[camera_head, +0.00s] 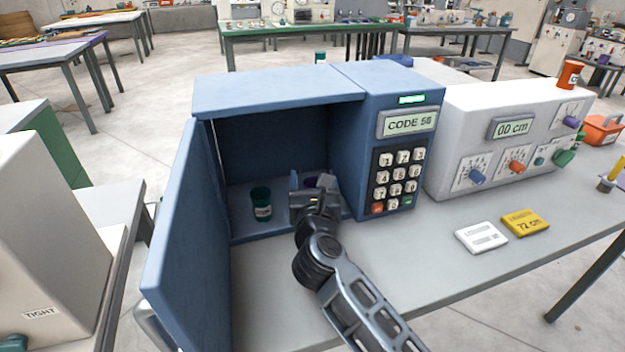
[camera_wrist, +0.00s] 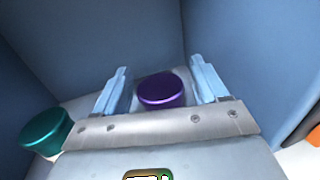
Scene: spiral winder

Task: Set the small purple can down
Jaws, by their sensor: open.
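The small purple can (camera_wrist: 161,90) stands inside the blue cabinet (camera_head: 278,83), between the two fingers of my gripper (camera_wrist: 164,88) in the wrist view. The fingers are spread, with a visible gap on each side of the can. In the head view my gripper (camera_head: 308,184) reaches into the open cabinet and hides most of the can; only a bit of purple (camera_head: 311,181) shows behind it. The can appears upright on the cabinet floor.
A dark green can (camera_head: 261,204) stands left of my gripper inside the cabinet; it also shows in the wrist view (camera_wrist: 46,131). The cabinet door (camera_head: 186,225) is swung open at left. The keypad (camera_head: 397,180) is to the right. A white machine (camera_head: 470,130) stands beside it.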

